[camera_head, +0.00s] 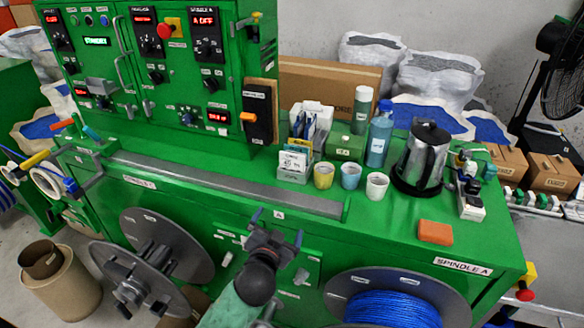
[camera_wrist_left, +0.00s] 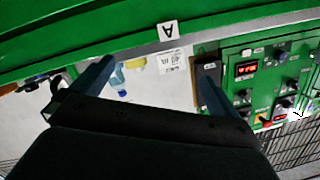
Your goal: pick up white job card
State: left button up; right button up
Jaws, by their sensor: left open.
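In the left wrist view the white card (camera_wrist_left: 174,64) shows beyond and between my fingers. My left gripper (camera_head: 278,226) is open and empty, in front of the machine's front edge, below and nearer than the card. Its two dark fingers (camera_wrist_left: 155,76) also show in the left wrist view, apart from the card. My right gripper is in neither view.
Yellow (camera_head: 324,176), blue (camera_head: 350,177) and white (camera_head: 377,186) cups stand right of the card, then a steel kettle (camera_head: 421,160). A grey metal rail (camera_head: 230,185) runs along the top to the left. An orange block (camera_head: 435,232) lies near the front edge.

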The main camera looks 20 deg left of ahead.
pick_arm(q)
jog(key=w+d+r+m+t+h, duration=0.3)
jog(key=d+r+m+h, duration=0.25)
jog(key=r, duration=0.35)
jog(key=w+d+r+m+t+h, duration=0.2)
jog(key=d+r+m+h, duration=0.3)
jog(key=r+m+h, duration=0.25)
jog(key=d+r+m+g+h, duration=0.3)
jog(key=d+m+g+h, duration=0.25)
jog(key=m, duration=0.25)
jog(key=m+g+y, duration=1.1)
jog(key=y, duration=0.6)
send_near(292, 163)
jog(key=p+x, duration=0.4)
jog(key=x, duration=0.3)
jog(key=shift+w+f, duration=0.1)
jog(key=shift+f, duration=0.1)
jog(key=shift+w+f+p, duration=0.2)
jog(key=shift+f+p, duration=0.2)
jog(key=shift+f, duration=0.15)
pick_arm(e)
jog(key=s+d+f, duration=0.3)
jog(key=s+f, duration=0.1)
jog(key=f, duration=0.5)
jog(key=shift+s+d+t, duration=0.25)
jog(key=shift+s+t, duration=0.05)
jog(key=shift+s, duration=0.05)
